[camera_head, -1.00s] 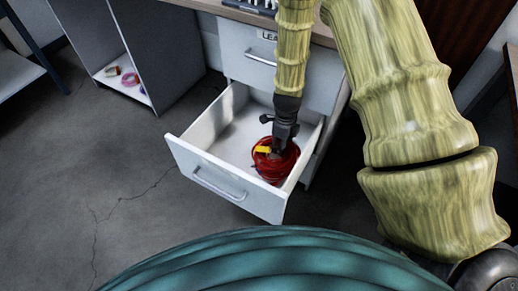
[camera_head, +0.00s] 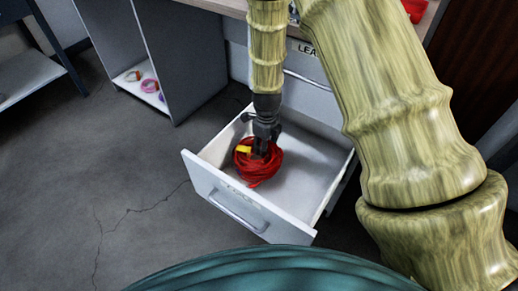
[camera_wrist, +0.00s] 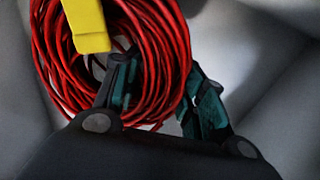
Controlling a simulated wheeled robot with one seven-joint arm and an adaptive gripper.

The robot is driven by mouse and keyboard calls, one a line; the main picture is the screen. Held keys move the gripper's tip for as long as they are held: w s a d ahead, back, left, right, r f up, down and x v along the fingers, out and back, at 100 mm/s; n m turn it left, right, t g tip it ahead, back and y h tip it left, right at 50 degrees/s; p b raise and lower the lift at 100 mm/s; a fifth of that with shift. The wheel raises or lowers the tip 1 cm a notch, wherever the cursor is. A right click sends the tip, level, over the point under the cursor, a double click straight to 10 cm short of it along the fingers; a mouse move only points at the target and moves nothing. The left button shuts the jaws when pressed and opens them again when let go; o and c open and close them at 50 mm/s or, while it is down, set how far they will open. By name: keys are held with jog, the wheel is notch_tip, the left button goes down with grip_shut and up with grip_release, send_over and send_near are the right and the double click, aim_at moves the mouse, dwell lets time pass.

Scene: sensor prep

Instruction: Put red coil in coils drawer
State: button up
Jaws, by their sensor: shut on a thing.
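The red coil (camera_head: 264,170) is a bundle of red cable with a yellow tag (camera_head: 243,150). In the head view it shows within the open drawer (camera_head: 312,190), towards the left side. Whether it touches the drawer floor I cannot tell. My gripper (camera_head: 262,150) points down at the coil from above. In the wrist view the red coil (camera_wrist: 150,50) fills the upper middle, and my gripper (camera_wrist: 160,98) is shut on part of its strands. The yellow tag (camera_wrist: 87,25) hangs at the coil's upper left.
The drawer front has a metal handle (camera_head: 237,212). Above it is a closed drawer with a label (camera_head: 304,48). A shelf unit (camera_head: 150,70) at the left holds small pink and purple coils (camera_head: 150,86). Cracked grey floor (camera_head: 100,160) is clear at left.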

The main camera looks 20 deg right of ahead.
jog(key=shift+w+a, duration=0.25)
jog(key=shift+w, duration=0.1)
notch_tip(320, 180, down, 4)
jog(key=b, duration=0.4)
jog(key=shift+r+b, duration=0.25)
jog(key=shift+b, duration=0.1)
jog(key=o, duration=1.4)
jog(key=shift+c, duration=0.2)
notch_tip(320, 180, up, 12)
jog(key=p, duration=0.4)
jog(key=shift+r+p, duration=0.1)
jog(key=shift+p, duration=0.25)
